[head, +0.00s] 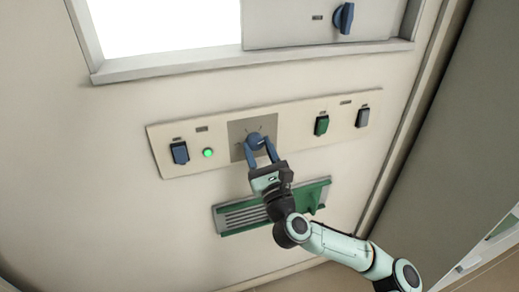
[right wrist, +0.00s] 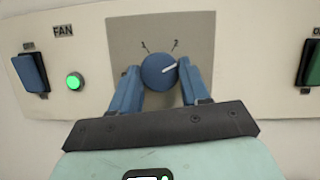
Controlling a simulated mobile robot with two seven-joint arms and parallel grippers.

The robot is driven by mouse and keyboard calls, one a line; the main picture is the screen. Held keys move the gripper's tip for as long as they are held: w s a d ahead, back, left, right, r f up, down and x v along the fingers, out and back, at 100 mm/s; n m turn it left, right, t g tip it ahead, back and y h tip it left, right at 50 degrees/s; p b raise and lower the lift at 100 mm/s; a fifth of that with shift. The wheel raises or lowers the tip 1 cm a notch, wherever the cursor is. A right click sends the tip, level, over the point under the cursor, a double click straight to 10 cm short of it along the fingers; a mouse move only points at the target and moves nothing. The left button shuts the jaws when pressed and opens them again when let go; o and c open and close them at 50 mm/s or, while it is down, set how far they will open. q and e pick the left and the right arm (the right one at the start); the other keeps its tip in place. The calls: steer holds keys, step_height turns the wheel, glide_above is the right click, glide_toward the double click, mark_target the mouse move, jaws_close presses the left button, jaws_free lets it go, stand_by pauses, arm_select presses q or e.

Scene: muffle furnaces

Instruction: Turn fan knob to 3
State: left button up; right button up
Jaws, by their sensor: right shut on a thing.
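The blue round fan knob (head: 255,138) sits on a grey square plate (head: 238,128) in the middle of the control panel. In the right wrist view the knob (right wrist: 158,71) has a white pointer line aimed right and slightly up, past the mark 2. The marks 1 and 2 show above the knob; a 3 is not visible. My right gripper (head: 259,148) is shut on the knob, one blue finger on each side of it, as the right wrist view also shows (right wrist: 159,82). My left gripper is not in view.
Left of the knob are a blue rocker switch (head: 180,153) and a lit green lamp (head: 208,152) under the label FAN. To the right are a green switch (head: 321,124) and a grey switch (head: 362,116). A green-framed vent (head: 240,218) lies below, partly behind my right arm.

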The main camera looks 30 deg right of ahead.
steer(key=m+h, duration=0.1)
steer(key=m, duration=0.2)
steer(key=m+g+h, duration=0.1)
steer(key=m+h, duration=0.1)
steer(key=m, duration=0.1)
steer(key=m+h, duration=0.1)
steer(key=m, duration=0.2)
steer(key=shift+w+a+f+g, duration=0.1)
steer(key=shift+a+f+g, duration=0.05)
steer(key=shift+a+g, duration=0.2)
steer(key=shift+m+h, duration=0.3)
steer(key=shift+m, duration=0.2)
steer(key=o, duration=1.1)
steer(key=shift+c, duration=0.2)
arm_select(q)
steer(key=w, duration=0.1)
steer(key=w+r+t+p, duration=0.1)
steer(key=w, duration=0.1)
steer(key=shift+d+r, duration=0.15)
arm_select(e)
steer(key=v, duration=1.3)
steer(key=shift+s, duration=0.2)
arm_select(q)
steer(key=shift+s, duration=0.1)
arm_select(e)
steer(key=shift+a, duration=0.1)
